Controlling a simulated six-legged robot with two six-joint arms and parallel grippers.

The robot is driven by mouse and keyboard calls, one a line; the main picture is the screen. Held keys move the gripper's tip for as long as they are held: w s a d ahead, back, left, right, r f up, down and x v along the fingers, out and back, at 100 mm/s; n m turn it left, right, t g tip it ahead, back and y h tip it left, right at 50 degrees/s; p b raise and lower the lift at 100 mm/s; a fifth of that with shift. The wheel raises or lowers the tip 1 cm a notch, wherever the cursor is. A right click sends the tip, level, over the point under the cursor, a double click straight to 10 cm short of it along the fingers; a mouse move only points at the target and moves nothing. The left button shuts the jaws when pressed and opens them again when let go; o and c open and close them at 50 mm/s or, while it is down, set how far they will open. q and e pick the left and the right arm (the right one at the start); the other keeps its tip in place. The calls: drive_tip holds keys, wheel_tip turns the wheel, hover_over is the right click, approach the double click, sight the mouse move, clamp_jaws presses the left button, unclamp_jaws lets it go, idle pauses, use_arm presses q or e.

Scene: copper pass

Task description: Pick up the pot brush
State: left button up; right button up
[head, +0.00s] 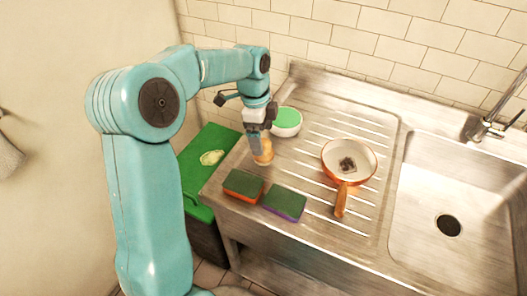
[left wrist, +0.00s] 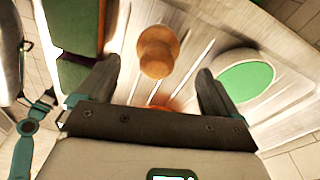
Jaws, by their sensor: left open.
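The pot brush (head: 264,152), a wooden piece with a rounded knob, stands on the ribbed steel drainboard near its left end. My left gripper (head: 256,142) comes down at it from above, and its fingers partly hide the brush in the head view. In the left wrist view the brush (left wrist: 157,52) shows whole, between the lines of my two spread fingers (left wrist: 157,80). No finger visibly touches it there. The left gripper is open and empty. My right gripper is in neither view.
Two green-topped sponges (head: 243,185) (head: 285,202) lie in front of the brush. A white bowl with green inside (head: 286,122) stands behind it. A pan (head: 349,160) is to the right, before the sink (head: 450,190). A green board (head: 205,165) lies left.

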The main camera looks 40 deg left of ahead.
sight(263, 142)
use_arm(q)
drive_tip(key=f, duration=0.5)
drive_tip(key=shift+d+f, duration=0.1)
drive_tip(key=shift+d, duration=0.3)
drive_tip(key=c, duration=1.1)
drive_tip(key=shift+c, duration=0.2)
wheel_tip(263, 142, up, 20)
drive_tip(key=p, duration=0.2)
